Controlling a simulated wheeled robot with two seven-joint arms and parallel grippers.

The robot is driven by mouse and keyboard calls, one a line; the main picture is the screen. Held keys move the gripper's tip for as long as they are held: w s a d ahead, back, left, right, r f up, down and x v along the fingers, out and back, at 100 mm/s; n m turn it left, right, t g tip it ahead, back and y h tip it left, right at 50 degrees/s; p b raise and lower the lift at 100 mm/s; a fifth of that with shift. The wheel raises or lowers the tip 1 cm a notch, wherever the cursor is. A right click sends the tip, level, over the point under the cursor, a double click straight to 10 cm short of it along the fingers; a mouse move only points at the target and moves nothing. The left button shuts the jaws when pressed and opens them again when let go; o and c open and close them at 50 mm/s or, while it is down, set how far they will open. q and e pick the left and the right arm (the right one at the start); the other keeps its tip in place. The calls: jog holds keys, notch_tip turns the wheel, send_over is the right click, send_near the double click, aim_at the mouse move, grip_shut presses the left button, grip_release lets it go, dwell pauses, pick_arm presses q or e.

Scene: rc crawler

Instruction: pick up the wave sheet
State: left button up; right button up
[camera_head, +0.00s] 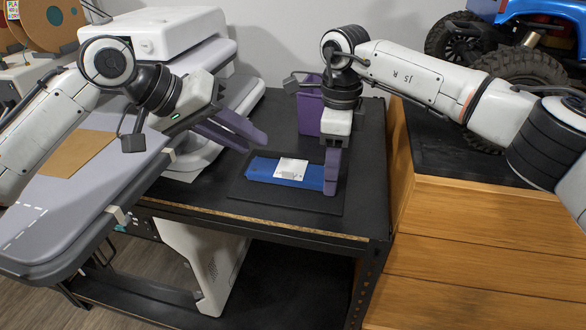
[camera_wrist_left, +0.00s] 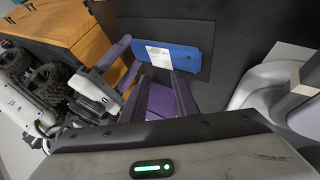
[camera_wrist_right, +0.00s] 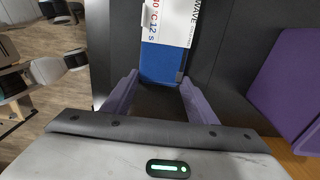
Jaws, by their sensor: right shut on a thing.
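The wave sheet appears as a flat blue piece (camera_head: 258,170) with a white printed label (camera_head: 291,169) reading "WAVE". It lies on a dark mat (camera_head: 300,202) on the black bench. It also shows in the left wrist view (camera_wrist_left: 187,59) and the right wrist view (camera_wrist_right: 158,63). My right gripper (camera_head: 331,187) points down and is shut on its right end, with the fingers (camera_wrist_right: 160,90) on either side of the blue. My left gripper (camera_head: 252,143) is open and empty, above and behind the left end of the sheet. Its fingers (camera_wrist_left: 162,78) are apart.
A purple bin (camera_head: 309,112) stands behind my right gripper. A grey and white machine (camera_head: 145,35) is at the back left. A wooden drawer cabinet (camera_head: 470,245) is at the right, with a blue crawler (camera_head: 540,10) on top. The bench front is clear.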

aim_at(288, 172)
pick_arm(q)
jog(key=shift+d+f+n+g+y, duration=0.35)
jog(key=shift+d+f+n, duration=0.8)
jog(key=shift+n, duration=1.9)
jog(key=shift+d+f+n+g+y, duration=0.4)
jog(key=shift+d+f+n, duration=0.7)
jog(key=shift+n, duration=2)
jog(key=shift+d+f+n+g+y, duration=0.35)
jog(key=shift+d+f+n, duration=0.8)
jog(key=shift+n, duration=1.9)
jog(key=shift+a, duration=0.1)
jog(key=shift+c, duration=0.3)
grip_shut()
